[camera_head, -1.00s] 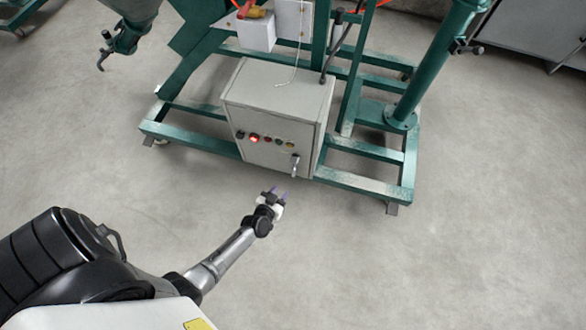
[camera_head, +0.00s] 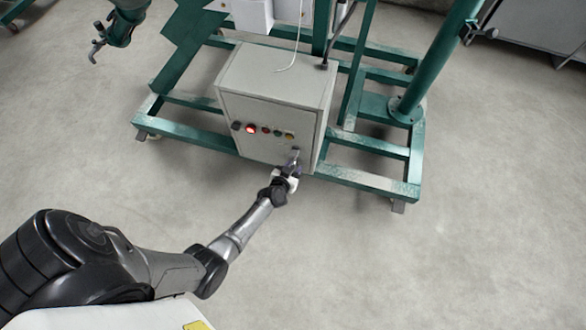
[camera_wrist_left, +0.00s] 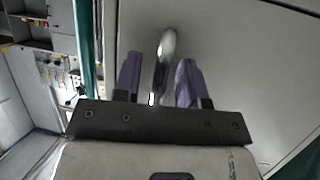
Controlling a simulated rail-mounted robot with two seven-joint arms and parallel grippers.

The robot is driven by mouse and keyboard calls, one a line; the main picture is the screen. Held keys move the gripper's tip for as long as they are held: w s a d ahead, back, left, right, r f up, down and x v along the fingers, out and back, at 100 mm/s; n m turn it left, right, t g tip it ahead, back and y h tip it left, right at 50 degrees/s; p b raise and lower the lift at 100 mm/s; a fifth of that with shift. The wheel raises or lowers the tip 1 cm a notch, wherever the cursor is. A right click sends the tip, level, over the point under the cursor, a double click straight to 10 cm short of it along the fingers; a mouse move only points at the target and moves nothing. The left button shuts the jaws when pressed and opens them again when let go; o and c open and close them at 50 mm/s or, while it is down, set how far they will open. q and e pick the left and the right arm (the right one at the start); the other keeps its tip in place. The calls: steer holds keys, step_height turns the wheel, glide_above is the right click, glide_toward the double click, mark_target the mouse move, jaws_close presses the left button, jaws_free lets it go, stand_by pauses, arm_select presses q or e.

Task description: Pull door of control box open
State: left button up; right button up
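The grey control box (camera_head: 275,85) stands on the green frame, its front panel carrying a row of knobs and a lit red button (camera_head: 249,129). Its door (camera_head: 262,150) looks shut. A silver handle (camera_head: 295,154) sits at the door's lower right; it also shows in the left wrist view (camera_wrist_left: 162,62). My left gripper (camera_head: 292,168) is at the handle. In the left wrist view its two purple fingers (camera_wrist_left: 158,85) are apart, with the handle between them and a gap visible on the right side. My right gripper is not in view.
The green steel frame (camera_head: 365,180) runs around the box, with a green post (camera_head: 438,60) at the right. A white cable (camera_head: 297,45) hangs onto the box top. The concrete floor (camera_head: 400,270) in front is clear.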

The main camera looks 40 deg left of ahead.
arm_select(q)
jaws_close()
stand_by(0.3)
steer(key=shift+s, duration=0.15)
